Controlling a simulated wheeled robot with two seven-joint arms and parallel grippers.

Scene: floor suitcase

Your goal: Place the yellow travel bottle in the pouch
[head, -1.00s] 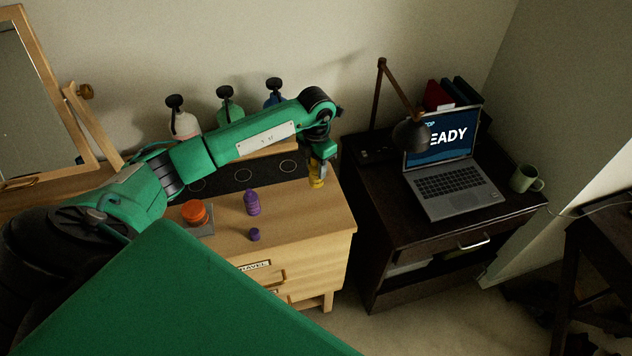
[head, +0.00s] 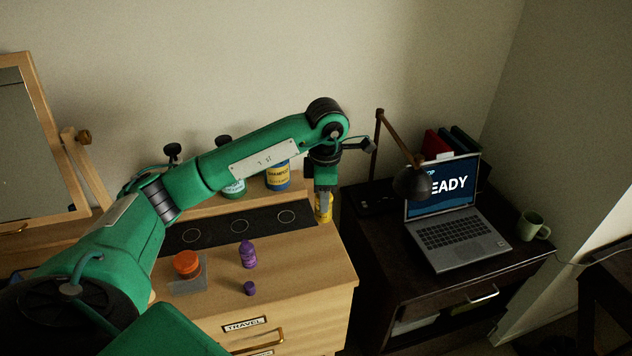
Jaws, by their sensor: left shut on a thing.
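The yellow travel bottle (head: 326,211) is at the right end of the wooden dresser top, partly hidden behind my gripper. My left gripper (head: 322,205) points down from the arm and is shut on the yellow bottle. I cannot tell whether the bottle's base touches the dresser top. The pouch is not visible. My right gripper is not in view.
A purple bottle (head: 248,254), a purple cap (head: 250,288) and an orange-lidded jar (head: 187,264) stand on the dresser (head: 300,270). A black mat (head: 210,233) with circles lies behind them. A dark desk (head: 400,290) with laptop (head: 455,225) and lamp (head: 410,181) is to the right.

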